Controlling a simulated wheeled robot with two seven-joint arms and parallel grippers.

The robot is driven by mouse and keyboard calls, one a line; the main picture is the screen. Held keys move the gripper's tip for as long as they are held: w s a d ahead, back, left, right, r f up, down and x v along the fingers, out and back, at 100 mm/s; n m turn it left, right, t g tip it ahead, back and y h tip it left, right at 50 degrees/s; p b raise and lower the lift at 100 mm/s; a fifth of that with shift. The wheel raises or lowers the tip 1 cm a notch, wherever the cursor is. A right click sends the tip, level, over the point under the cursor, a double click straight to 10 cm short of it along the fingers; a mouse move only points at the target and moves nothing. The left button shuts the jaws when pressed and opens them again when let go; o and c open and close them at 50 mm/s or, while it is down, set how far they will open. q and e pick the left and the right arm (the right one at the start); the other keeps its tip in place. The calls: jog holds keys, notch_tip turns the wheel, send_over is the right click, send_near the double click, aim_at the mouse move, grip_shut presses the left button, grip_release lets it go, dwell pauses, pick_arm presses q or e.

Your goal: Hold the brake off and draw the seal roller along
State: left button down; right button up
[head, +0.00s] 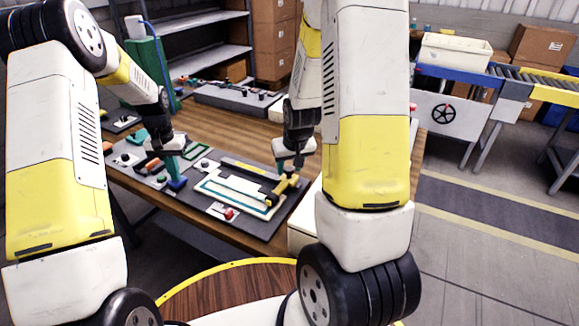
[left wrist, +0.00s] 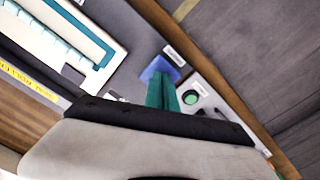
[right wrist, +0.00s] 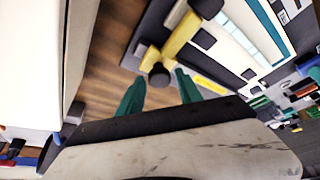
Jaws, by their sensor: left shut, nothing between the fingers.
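My left gripper (head: 174,172) has its green fingers closed together, with nothing between them. Its tips are at the blue pad (head: 177,184) on the grey board. The left wrist view shows the fingers (left wrist: 162,92) against the blue pad (left wrist: 158,69); whether the pad is pressed down I cannot tell. The yellow seal roller (head: 284,188) sits at the right end of the white and teal frame (head: 240,205). My right gripper (head: 292,165) is above it. In the right wrist view its fingers (right wrist: 158,90) are wide apart, with the yellow roller (right wrist: 181,36) and its dark end knob just beyond them.
A red button (head: 229,214) is at the board's front edge. A green round button (left wrist: 190,97) is beside the blue pad. Small coloured parts lie on the board's left side. A grey rack (head: 235,100) stands at the table's back. Bare wooden table lies between.

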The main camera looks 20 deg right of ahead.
grip_shut()
dwell(1.2)
